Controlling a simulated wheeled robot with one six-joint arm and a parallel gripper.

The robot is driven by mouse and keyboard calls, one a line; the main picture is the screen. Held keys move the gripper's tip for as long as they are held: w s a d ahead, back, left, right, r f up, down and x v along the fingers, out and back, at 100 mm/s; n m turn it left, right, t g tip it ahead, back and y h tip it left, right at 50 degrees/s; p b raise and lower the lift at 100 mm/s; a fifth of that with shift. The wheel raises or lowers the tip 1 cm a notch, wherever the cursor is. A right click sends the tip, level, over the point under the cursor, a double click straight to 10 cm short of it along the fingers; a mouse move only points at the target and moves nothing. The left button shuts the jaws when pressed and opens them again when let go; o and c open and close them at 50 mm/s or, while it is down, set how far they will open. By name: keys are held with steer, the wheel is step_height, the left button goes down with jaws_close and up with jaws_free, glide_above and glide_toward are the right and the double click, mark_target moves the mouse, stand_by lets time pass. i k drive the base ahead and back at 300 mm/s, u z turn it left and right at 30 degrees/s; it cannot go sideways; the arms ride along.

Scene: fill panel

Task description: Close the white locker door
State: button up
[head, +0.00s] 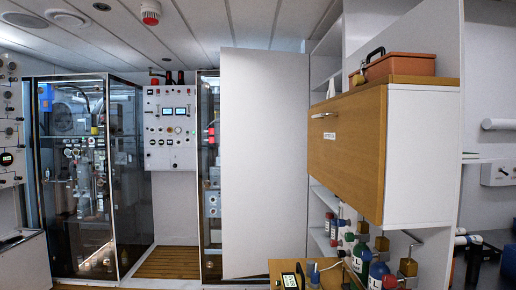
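A tall plain white door panel (264,150) stands upright near the middle of the head view. It looks like the white locker door and appears to stand open. Its right edge is beside a tall white shelf unit (326,75), whose shelves are exposed. Its left edge overlaps a glass-fronted cabinet. I see no handle on the visible face. My gripper is not in view.
A wooden-fronted cupboard (347,150) juts out at right, with an orange case (400,66) on top. Several bottles (361,257) stand below it near a wooden surface (282,266). A glass cabinet (130,180) stands left, with slatted wooden flooring (168,262) beside it.

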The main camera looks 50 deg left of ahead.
mark_target(264, 95)
steer(key=u, duration=2.55)
steer(key=i, duration=7)
steer(key=z, duration=3.3)
